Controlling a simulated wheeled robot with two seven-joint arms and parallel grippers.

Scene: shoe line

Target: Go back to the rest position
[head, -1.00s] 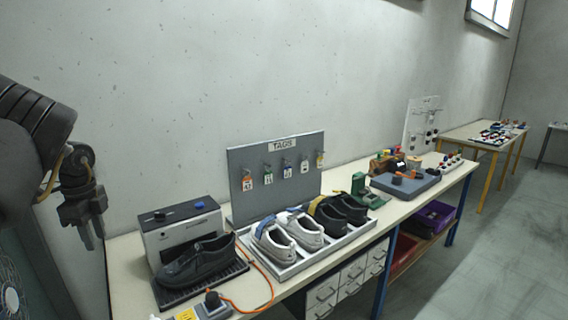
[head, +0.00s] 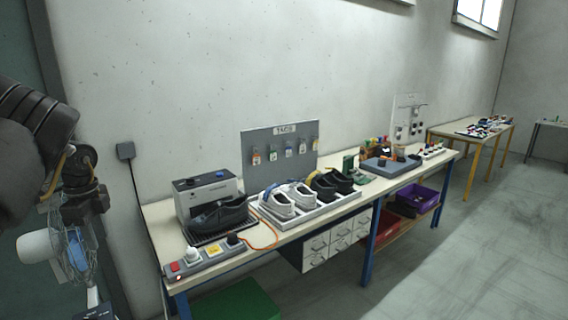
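My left gripper (head: 88,230) hangs at the left edge of the head view, fingers pointing down. Its two fingers look apart with nothing between them, though the fan behind blurs their outline. It is well left of the workbench (head: 215,262) and touches nothing there. My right gripper is not in view. On the bench a black shoe (head: 220,215) sits by a grey machine (head: 207,190).
A fan (head: 45,246) stands behind my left gripper. A control box (head: 205,256) lies at the bench's near end, above a green box (head: 235,302). A tag board (head: 279,155) stands behind the tray. A yellow-legged table (head: 470,131) is farther off. The floor at right is clear.

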